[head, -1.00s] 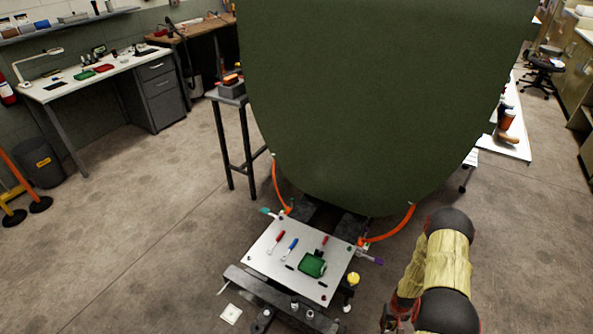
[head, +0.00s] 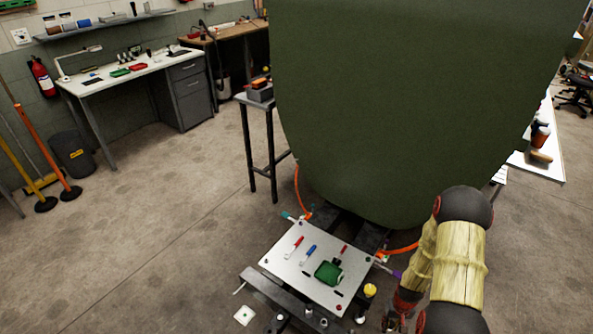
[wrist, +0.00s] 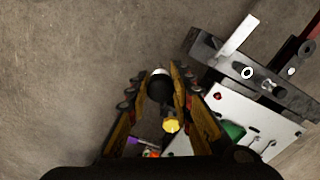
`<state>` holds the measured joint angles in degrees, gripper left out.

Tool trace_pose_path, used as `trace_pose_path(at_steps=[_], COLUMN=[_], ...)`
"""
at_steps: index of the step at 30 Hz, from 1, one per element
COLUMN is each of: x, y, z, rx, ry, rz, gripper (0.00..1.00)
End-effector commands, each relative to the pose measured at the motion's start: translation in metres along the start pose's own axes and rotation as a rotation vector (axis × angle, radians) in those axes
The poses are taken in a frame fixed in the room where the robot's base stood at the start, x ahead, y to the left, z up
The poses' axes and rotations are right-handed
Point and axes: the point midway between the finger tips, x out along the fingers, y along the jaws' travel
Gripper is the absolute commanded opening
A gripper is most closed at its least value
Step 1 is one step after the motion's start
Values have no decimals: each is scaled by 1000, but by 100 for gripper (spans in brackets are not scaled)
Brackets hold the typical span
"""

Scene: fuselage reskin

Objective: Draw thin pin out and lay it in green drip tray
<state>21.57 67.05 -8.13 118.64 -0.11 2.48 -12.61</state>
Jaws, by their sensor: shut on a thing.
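My gripper (wrist: 160,88) is shut on a dark round-ended piece (wrist: 159,91) with a pale rim; I cannot tell whether it is the thin pin. In the head view my gripper (head: 402,318) is partly cut off low at the right, beside the plate. A red-handled pin (head: 296,244) and a blue-handled pin (head: 310,252) lie on the pale plate (head: 283,262). A green box-like thing (head: 328,272) sits on that plate. A green tray (head: 121,72) lies on the far bench; I cannot tell which green thing is the drip tray.
A yellow-capped post (head: 370,290) stands at the plate's right, also in the wrist view (wrist: 171,125). A purple-ended piece (head: 396,274) and orange hose (head: 400,249) are close by. The large green fuselage panel (head: 420,100) hangs behind.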

Motion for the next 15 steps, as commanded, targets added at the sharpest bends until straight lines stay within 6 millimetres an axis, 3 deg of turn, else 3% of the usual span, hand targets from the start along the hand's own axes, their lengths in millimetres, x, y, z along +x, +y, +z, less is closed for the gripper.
trace_pose_path(at_steps=[8,15], x=[-58,-124], y=[-37,-80], z=[-10,-18], rx=[-35,-71], ry=[6,7], rz=[1,1], gripper=[0,0])
